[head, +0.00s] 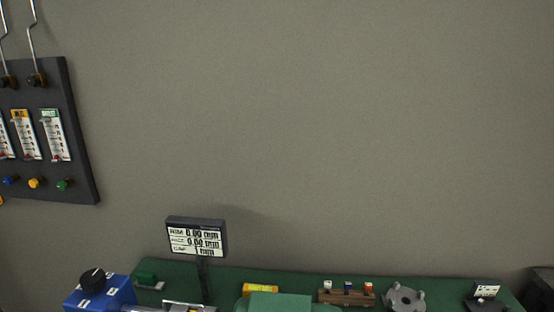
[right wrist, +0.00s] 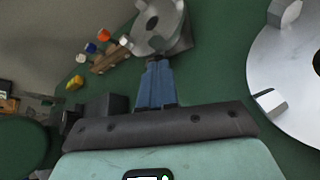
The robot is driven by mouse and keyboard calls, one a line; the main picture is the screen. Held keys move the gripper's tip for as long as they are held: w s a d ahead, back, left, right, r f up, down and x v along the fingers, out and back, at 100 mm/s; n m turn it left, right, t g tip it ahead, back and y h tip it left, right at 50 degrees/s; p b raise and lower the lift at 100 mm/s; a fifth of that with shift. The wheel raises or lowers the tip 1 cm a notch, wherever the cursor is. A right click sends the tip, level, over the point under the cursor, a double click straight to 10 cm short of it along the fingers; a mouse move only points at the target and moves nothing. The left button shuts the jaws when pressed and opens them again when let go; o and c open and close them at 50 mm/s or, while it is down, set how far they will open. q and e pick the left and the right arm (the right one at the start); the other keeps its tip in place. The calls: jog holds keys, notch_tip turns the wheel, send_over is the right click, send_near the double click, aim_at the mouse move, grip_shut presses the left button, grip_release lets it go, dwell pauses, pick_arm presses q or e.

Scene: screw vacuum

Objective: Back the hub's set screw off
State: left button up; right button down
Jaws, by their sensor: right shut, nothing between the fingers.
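My right gripper (right wrist: 158,66) shows in the right wrist view, its blue fingers shut and empty. Its tips point toward a grey metal round part with raised lugs (right wrist: 158,24), which sits just beyond them; I cannot tell whether they touch. A similar lugged part (head: 404,297) stands at the bottom right of the head view. A large pale metal disc (right wrist: 280,78) with a block on its face is cut off at the right of the wrist view. I cannot tell which part is the hub, and no set screw can be made out. My left gripper is not in view.
A wooden rack (head: 346,298) holds pieces with white, blue and red tops; it also shows in the wrist view (right wrist: 105,62). A small display (head: 197,237), a blue box with a knob (head: 100,291) and a yellow item (head: 260,289) stand nearby. A gauge panel (head: 82,130) hangs left.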

jog(key=shift+s+a+b, duration=0.1)
jog(key=shift+s+b, duration=0.25)
jog(key=shift+s, duration=1.5)
